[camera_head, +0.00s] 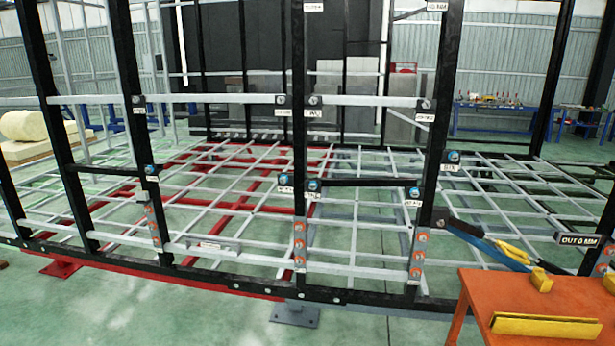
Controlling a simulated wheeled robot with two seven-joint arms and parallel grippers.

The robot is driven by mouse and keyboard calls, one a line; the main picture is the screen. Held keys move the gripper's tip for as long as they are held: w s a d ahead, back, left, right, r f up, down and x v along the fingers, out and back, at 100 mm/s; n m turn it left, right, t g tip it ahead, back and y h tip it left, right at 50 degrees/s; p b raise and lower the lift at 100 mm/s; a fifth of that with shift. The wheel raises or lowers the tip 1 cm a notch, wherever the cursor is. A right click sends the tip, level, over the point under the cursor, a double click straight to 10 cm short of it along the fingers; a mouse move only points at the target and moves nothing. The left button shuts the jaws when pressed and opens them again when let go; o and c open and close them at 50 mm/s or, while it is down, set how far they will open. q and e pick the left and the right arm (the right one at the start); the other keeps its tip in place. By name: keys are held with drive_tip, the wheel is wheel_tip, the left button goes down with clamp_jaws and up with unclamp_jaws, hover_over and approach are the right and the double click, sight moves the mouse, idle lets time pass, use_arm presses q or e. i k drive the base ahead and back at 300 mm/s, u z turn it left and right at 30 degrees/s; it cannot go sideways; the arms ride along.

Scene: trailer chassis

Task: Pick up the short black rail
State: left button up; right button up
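A short black rail (362,182) spans level between two black uprights in the middle of the frame, with blue-ringed round fittings near its ends. Another short dark bar (468,232) slopes down to the right beside the right upright, next to a blue bar (490,251). I cannot tell which of these is the rail named in the task. Neither of my grippers shows in the head view.
An orange table (480,287) stands at the front right with a yellow angled piece (545,327) on it. The black-post chassis frame (300,120) with its grey and red floor grid fills the middle. Green floor (130,310) is clear at the front left.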

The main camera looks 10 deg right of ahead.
sight(325, 182)
drive_tip(key=u, duration=0.7)
drive_tip(key=i, duration=1.5)
drive_tip(key=z, duration=0.55)
drive_tip(key=i, duration=1)
drive_tip(key=z, duration=1.1)
